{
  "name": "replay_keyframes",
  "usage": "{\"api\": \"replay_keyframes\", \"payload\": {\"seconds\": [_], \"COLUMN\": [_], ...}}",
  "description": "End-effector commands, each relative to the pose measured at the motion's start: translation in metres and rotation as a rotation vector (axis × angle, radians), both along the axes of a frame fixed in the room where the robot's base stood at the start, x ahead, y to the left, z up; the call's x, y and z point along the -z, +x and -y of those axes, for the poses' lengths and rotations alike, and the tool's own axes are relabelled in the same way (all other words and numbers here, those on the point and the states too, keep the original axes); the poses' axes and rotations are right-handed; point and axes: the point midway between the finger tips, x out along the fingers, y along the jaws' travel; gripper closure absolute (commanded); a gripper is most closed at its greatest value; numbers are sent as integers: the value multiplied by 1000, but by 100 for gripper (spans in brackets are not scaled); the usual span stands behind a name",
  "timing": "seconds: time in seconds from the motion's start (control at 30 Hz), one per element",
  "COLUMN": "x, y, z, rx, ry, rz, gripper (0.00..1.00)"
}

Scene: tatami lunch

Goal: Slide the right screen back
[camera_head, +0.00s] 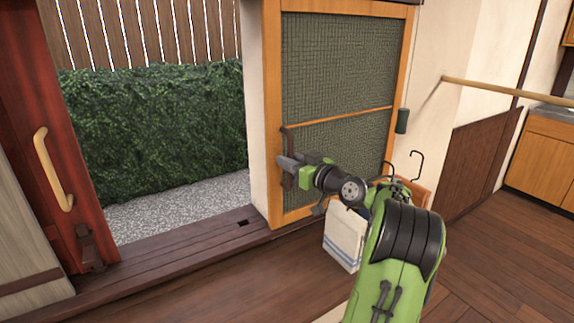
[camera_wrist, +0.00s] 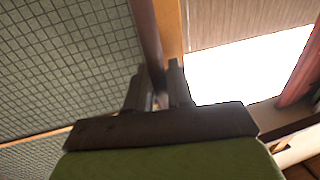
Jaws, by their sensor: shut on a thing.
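The right screen (camera_head: 345,65), an orange wooden frame with dark green mesh, stands right of the opening, in front of the pale wall. Its mesh also fills the left of the wrist view (camera_wrist: 60,70). A dark upright handle (camera_head: 288,140) sits on the screen's left stile; it shows as a dark bar in the wrist view (camera_wrist: 147,35). My gripper (camera_head: 283,162) is at the lower part of this handle, its fingers shut on it. In the wrist view the two fingertips (camera_wrist: 157,80) close around the bar; the exact contact is partly hidden.
The opening left of the screen shows a hedge (camera_head: 150,125) and gravel (camera_head: 185,215). A red door (camera_head: 40,150) with a pale handle stands at the far left. A wooden sill track (camera_head: 190,245) runs below.

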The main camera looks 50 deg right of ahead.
Motion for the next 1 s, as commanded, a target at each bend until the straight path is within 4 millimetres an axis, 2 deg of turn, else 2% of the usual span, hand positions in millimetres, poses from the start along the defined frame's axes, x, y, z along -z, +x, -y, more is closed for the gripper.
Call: {"api": "replay_keyframes", "payload": {"seconds": [0.53, 0.57, 0.63, 0.67, 0.9, 1.0], "x": [2, 2, 1, 1, 1, 1], "y": [-1, -1, -1, -1, -2, -9], "z": [4, 4, 4, 4, 4, 4], "rx": [2, 2, 1, 1, 1, 3], "ry": [1, 1, 1, 1, 1, 1], "rz": [-5, -5, -5, -4, -3, -5], "gripper": [100, 75, 65, 62, 62, 62]}}
